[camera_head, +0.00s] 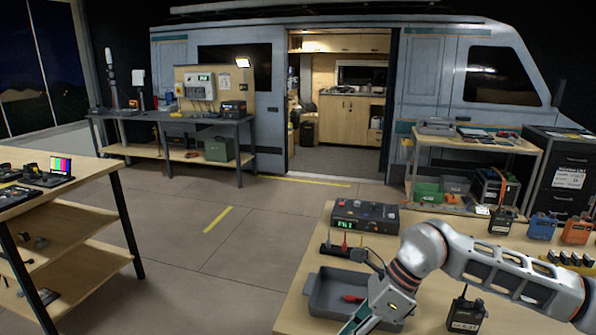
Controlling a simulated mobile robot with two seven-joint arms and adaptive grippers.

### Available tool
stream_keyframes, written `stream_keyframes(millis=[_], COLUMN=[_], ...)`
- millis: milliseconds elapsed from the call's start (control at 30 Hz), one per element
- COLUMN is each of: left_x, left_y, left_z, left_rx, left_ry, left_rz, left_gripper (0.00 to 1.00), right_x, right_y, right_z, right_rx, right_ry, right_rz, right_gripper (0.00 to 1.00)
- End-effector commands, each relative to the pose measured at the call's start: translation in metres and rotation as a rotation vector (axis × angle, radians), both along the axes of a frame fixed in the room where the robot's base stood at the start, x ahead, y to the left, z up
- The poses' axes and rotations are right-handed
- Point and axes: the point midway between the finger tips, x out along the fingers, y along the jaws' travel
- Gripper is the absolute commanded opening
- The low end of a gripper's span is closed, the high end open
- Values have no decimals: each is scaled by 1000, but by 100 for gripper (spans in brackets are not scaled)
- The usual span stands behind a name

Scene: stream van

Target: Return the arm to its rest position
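My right arm (510,268) comes in from the right, above the wooden table (303,283) in front. It bends at a white joint and runs down to the lower edge of the view. Part of my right gripper (360,320) shows at the bottom edge, over or beside the grey tray (318,295). Its fingertips are cut off or hidden, so I cannot tell whether it is open or shut. My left arm and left gripper are not in view.
A red object (352,298) lies in the tray. A dark control box (365,216) stands behind it. A black radio (466,312) stands below my arm, with orange (575,230) and blue (542,226) devices farther right.

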Motion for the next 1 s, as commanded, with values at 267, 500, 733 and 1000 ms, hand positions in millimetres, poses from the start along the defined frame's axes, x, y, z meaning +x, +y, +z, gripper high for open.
stream_keyframes(millis=[267, 500, 733, 1000], left_x=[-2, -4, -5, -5], left_y=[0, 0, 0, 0], left_z=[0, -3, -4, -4], left_rx=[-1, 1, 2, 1], left_ry=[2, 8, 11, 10], left_rz=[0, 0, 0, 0], left_gripper=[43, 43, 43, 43], right_x=[-70, -82, -45, -9], right_y=[115, 163, 142, 56], right_z=[16, 65, 75, -12], right_rx=[479, 920, 1267, 1543], right_ry=[298, 651, 1022, 1455], right_rz=[-101, -372, -769, -1388], right_gripper=[18, 18, 18, 18])
